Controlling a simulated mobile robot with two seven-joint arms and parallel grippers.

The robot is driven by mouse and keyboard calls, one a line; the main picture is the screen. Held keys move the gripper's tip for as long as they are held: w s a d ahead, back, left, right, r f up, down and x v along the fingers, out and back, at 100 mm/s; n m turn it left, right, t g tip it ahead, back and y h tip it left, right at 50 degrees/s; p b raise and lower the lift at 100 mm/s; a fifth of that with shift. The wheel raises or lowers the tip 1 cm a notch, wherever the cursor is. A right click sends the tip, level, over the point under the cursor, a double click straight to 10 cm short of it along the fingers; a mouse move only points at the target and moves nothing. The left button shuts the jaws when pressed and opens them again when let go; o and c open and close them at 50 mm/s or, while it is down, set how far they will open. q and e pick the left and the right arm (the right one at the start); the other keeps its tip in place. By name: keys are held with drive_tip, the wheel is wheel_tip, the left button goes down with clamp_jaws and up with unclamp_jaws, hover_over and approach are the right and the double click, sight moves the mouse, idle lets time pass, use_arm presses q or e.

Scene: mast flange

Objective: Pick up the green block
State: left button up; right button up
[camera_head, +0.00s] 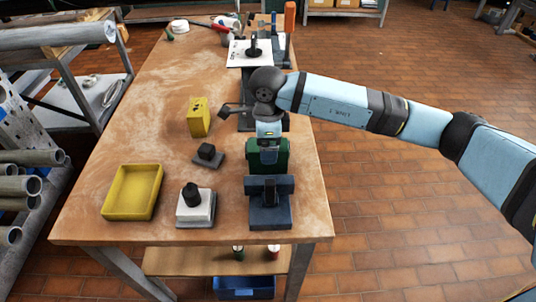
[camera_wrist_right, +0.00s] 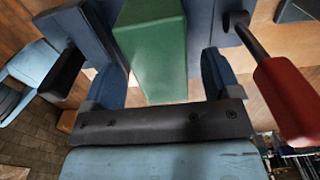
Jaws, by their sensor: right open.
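The green block (camera_head: 254,158) sits near the right side of the wooden workbench, just behind a dark blue vise-like fixture (camera_head: 270,208). My right gripper (camera_head: 269,152) is right at the block, reaching in from the right. In the right wrist view, the green block (camera_wrist_right: 155,52) extends up the middle between the two fingers of my right gripper (camera_wrist_right: 165,78). The gripper is open, one finger on each side, with visible gaps beside the block. The gripper hides part of the block in the head view. My left gripper is not in view.
A yellow tray (camera_head: 133,192), a white block with a black knob (camera_head: 196,208), a small dark piece (camera_head: 207,154) and a yellow block (camera_head: 199,117) stand left of my gripper. A red handle (camera_wrist_right: 287,100) is close by at the right in the wrist view.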

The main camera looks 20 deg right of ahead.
drive_tip(key=shift+f, duration=0.85)
drive_tip(key=c, duration=1.3)
drive_tip(key=shift+r, duration=0.1)
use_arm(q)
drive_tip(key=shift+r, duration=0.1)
use_arm(e)
drive_tip(key=shift+r+p, duration=0.35)
drive_tip(key=shift+r, duration=0.35)
wheel_tip(320, 180, up, 6)
drive_tip(key=p, duration=0.2)
drive_tip(key=shift+r+p, duration=0.15)
drive_tip(key=shift+p, duration=0.15)
use_arm(q)
drive_tip(key=b, duration=0.3)
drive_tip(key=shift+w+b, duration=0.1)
drive_tip(key=shift+b, duration=0.3)
use_arm(e)
drive_tip(key=s+d, duration=0.2)
drive_tip(key=d, duration=0.6)
drive_tip(key=s+d, duration=0.3)
drive_tip(key=d, duration=0.6)
drive_tip(key=shift+f, duration=0.35)
